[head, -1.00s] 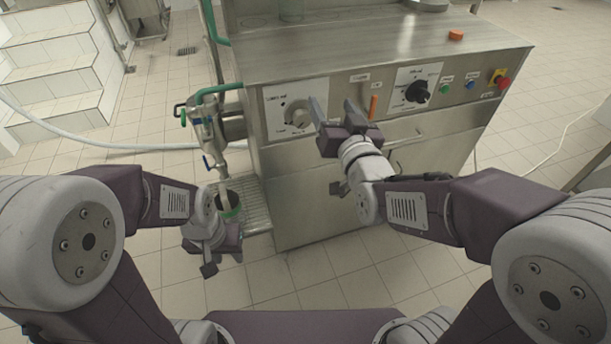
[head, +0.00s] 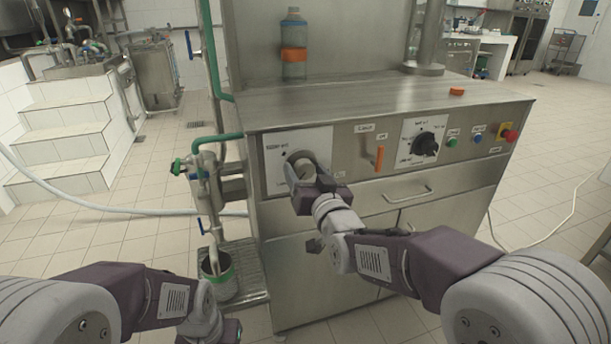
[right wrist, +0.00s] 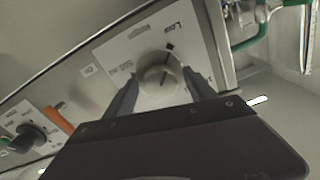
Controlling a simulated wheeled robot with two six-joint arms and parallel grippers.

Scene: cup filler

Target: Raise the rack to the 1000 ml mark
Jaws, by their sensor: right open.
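The left dial panel (head: 275,160) is a white plate on the machine's front. Its round grey knob (right wrist: 160,75) shows in the right wrist view, with a dark pointer mark and printed labels around it, including "Low". No label reading 1000 ml can be made out. My right gripper (head: 303,172) is at this knob; in the right wrist view its open fingers (right wrist: 160,93) lie on either side of the knob, and contact cannot be told. A ribbed metal rack (head: 247,258) sits low at the machine's left, carrying a green-banded metal cup (head: 220,284). My left gripper (head: 215,332) is cut off at the bottom.
Right of the dial are an orange lever (head: 379,157), a black knob (head: 425,144), a green button (head: 453,143), a blue button (head: 477,138) and a red emergency button (head: 508,135). A drawer handle (head: 408,193) sticks out below. A filling valve (head: 200,175) stands above the cup.

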